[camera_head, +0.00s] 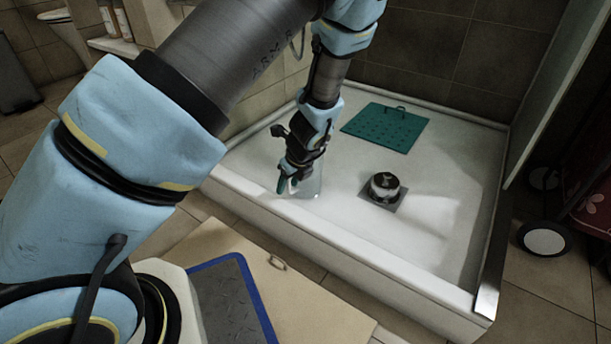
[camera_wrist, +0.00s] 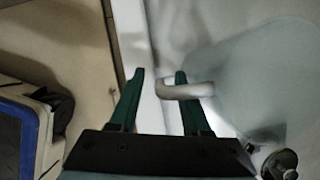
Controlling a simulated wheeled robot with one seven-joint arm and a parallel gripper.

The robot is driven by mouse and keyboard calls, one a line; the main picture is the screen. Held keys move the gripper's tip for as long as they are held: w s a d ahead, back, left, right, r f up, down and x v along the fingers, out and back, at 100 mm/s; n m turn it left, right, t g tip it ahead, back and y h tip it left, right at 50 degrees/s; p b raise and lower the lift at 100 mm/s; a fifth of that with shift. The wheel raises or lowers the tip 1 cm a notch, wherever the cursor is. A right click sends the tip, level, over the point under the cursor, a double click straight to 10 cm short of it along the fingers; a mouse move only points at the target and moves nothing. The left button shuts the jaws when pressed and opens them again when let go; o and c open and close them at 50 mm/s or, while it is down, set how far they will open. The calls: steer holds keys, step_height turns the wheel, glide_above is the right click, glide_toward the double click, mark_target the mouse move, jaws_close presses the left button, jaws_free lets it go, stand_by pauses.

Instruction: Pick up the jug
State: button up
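The jug (camera_head: 312,184) is a clear, see-through vessel standing in the white shower basin near its left front rim, largely hidden behind my gripper (camera_head: 289,184). In the wrist view the jug's pale body (camera_wrist: 245,75) fills the right side, and its handle (camera_wrist: 185,91) sticks out to the left. My gripper (camera_wrist: 158,76) is open in the wrist view, with dark green fingers apart. The handle overlaps the right finger and its end lies between the two fingers. I cannot tell whether they touch.
The basin (camera_head: 440,285) has a raised rim. A green perforated mat (camera_head: 386,128) lies at its back, and a round metal drain piece (camera_head: 384,186) sits on a square plate. A beige board (camera_head: 225,240) lies on the floor in front. A wheeled item (camera_head: 545,239) stands right.

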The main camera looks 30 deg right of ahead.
jaws_close()
stand_by(1.2)
